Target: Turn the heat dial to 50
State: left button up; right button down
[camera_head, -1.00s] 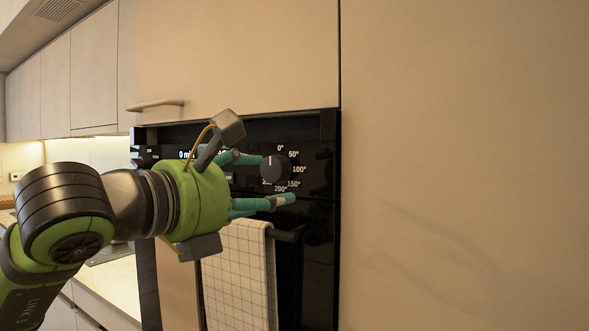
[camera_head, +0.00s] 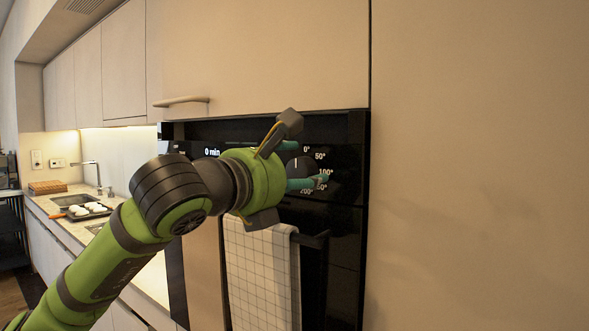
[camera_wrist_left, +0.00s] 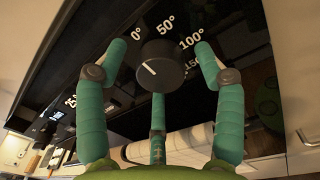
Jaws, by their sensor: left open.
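The heat dial (camera_head: 301,168) is a dark round knob on the black oven panel, ringed by white degree numbers. It also shows in the wrist view (camera_wrist_left: 160,72). Its white line points near 0°. My left gripper (camera_head: 310,164) is open at the dial, with one teal finger above it and others at its lower side. In the wrist view, my left gripper's fingers (camera_wrist_left: 160,62) spread around the dial, one on each side and one below. A small gap seems to remain; contact is unclear. My right gripper is not in view.
A checked towel (camera_head: 262,270) hangs on the oven handle (camera_head: 312,240) below the panel. A plain tall cabinet panel (camera_head: 480,170) stands to the right. A counter with a sink (camera_head: 75,200) and a tray of white items (camera_head: 85,211) lies at the far left.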

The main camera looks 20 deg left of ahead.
pick_arm(q)
jog(key=c, duration=0.9)
jog(key=shift+c, duration=1.2)
jog(key=m+b, duration=0.3)
jog(key=shift+f+m, duration=0.15)
jog(key=shift+m, duration=0.15)
jog(key=shift+m+b, duration=0.75)
jog(key=shift+m, duration=0.45)
jog(key=shift+m+h+b, duration=0.3)
jog(key=shift+m+b, duration=0.15)
jog(key=shift+m, duration=0.95)
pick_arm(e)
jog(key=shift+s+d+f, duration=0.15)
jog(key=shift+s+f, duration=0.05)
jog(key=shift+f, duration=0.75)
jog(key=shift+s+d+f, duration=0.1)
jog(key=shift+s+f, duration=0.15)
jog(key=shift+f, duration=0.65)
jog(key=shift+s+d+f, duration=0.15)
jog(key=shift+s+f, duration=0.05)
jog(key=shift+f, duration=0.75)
pick_arm(q)
jog(key=o, duration=1.1)
jog(key=shift+d, duration=0.1)
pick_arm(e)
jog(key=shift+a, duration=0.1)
